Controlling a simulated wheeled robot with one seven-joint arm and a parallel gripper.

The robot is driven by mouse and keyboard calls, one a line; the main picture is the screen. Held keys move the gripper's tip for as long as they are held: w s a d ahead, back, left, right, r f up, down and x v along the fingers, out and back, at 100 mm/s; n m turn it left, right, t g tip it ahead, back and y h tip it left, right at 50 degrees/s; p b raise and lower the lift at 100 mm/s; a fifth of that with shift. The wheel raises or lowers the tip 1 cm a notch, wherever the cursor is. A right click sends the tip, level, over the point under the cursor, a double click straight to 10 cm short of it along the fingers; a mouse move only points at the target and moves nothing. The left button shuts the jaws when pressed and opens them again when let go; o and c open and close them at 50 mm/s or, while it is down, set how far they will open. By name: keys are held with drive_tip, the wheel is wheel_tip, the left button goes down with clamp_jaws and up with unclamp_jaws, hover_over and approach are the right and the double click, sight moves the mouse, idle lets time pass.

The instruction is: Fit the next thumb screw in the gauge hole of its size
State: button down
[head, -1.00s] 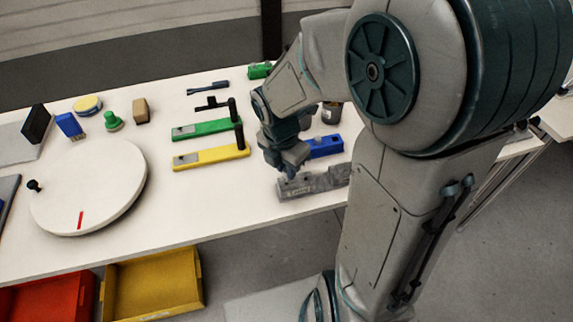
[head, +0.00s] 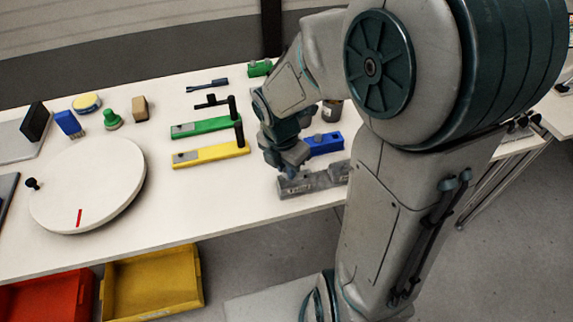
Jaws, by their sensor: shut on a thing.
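The long grey gauge block (head: 322,180) lies near the front edge of the table in the head view. My gripper (head: 287,173) points down at the left part of this block, its fingertips at or just above the top face. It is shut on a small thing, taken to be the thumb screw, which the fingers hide. Whether the screw is in a hole cannot be told from here. The gauge holes are too small or covered to make out.
Behind the gauge stands a blue block (head: 324,144). Yellow (head: 210,154) and green (head: 198,128) bars with black posts lie to the left. A white turntable (head: 88,185) fills the left side. Yellow (head: 152,284) and red (head: 48,296) bins are below the table edge.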

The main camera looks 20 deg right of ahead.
drive_tip(key=shift+f+b, duration=0.6)
drive_tip(key=shift+f, duration=0.55)
idle(0.4)
drive_tip(key=c, duration=1.2)
unclamp_jaws()
drive_tip(key=shift+r, duration=0.1)
wheel_tip(320, 180, up, 14)
drive_tip(key=s+a+p, duration=0.1)
drive_tip(key=p, duration=0.1)
drive_tip(key=shift+a+f, duration=0.2)
